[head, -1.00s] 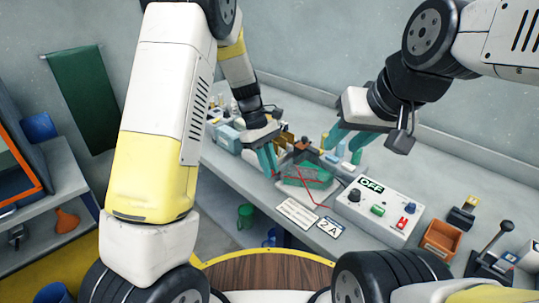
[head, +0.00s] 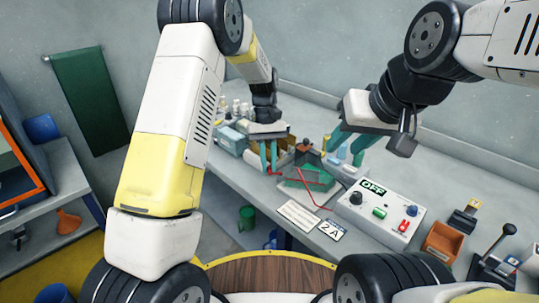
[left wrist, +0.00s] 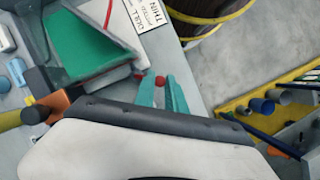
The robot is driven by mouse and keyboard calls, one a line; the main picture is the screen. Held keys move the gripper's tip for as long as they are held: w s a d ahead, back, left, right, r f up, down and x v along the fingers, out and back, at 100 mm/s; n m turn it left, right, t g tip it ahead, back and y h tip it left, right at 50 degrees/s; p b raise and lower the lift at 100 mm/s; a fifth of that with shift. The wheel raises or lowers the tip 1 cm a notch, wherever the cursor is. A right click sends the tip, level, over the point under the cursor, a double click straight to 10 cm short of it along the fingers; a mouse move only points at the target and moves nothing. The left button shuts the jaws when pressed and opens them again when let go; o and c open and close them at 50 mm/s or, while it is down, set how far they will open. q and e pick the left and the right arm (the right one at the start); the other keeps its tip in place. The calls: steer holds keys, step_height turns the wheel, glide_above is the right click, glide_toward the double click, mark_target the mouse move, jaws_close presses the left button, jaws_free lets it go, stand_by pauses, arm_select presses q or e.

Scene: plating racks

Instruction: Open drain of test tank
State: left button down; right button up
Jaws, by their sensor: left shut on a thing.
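The test tank (head: 312,184), a clear box with green inside, stands on the bench in the head view. The green also shows at upper left in the left wrist view (left wrist: 90,42). My left gripper (head: 269,170) is at the tank's left side, its teal fingers pointing down. In the left wrist view the fingers (left wrist: 161,85) are shut on a small red piece (left wrist: 160,80) beside the tank. Another red bit lies just left of it. My right gripper (head: 347,148) is behind the tank at its right, with its fingers apart and no object visible between them.
A control box (head: 381,213) marked OFF, with knobs and a red switch, stands right of the tank. White cards (head: 299,215) lie in front. An orange bin (head: 441,241) and a lever unit (head: 493,262) are further right. Bottles and boxes crowd the bench behind my left gripper.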

arm_select(q)
steer(key=m, duration=0.1)
steer(key=w+m+y, duration=0.1)
steer(key=m, duration=0.2)
steer(key=shift+w+d+m+y, duration=0.2)
steer(key=shift+w+m+y, duration=0.05)
steer(key=shift+m+y, duration=0.05)
steer(key=shift+w+d+m+y, duration=0.15)
steer(key=shift+w+m+y, duration=0.15)
steer(key=shift+m, duration=0.6)
steer(key=shift+w+d+m+y, duration=0.2)
steer(key=shift+m+y, duration=0.2)
steer(key=shift+m, duration=0.5)
steer(key=shift+t, duration=0.3)
steer(key=c, duration=1.4)
jaws_free()
steer(key=shift+r, duration=0.1)
steer(key=v, duration=0.7)
steer(key=shift+w+d+r, duration=0.1)
steer(key=shift+w+r, duration=0.05)
steer(key=shift+r, duration=0.1)
